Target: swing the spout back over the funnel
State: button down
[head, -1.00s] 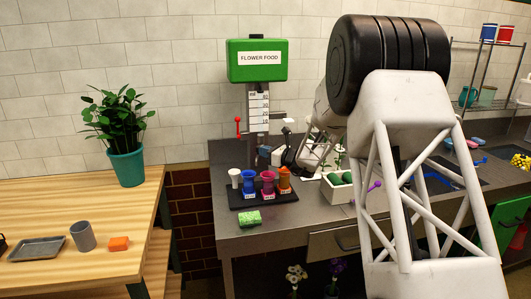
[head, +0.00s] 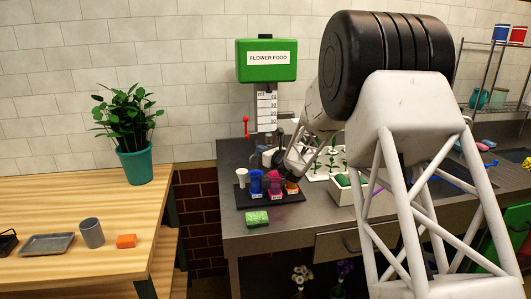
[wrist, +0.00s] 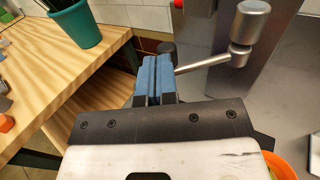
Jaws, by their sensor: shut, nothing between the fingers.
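The flower food dispenser (head: 267,72) is a green box above a white scale (head: 266,112), with a red lever (head: 246,126) at its left. In the head view my gripper (head: 278,158) is below the dispenser, at the cups. I cannot make out the funnel.
White (head: 241,177), blue (head: 256,182), purple (head: 274,183) and orange (head: 291,187) cups stand on a black tray (head: 250,202), close under my gripper. A green sponge (head: 257,218) lies in front. A potted plant (head: 134,164) stands on the wooden table (head: 90,215) at left.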

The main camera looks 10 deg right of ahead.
jog(key=w+a, duration=0.2)
jog(key=shift+a, duration=0.3)
jog(key=shift+x, duration=1.05)
jog(key=shift+s, duration=0.1)
jog(key=s, duration=1.3)
jog(key=shift+s+a, duration=0.4)
jog(key=shift+a, duration=0.05)
jog(key=w+d, duration=0.1)
jog(key=d, duration=1)
jog(key=shift+w, duration=0.3)
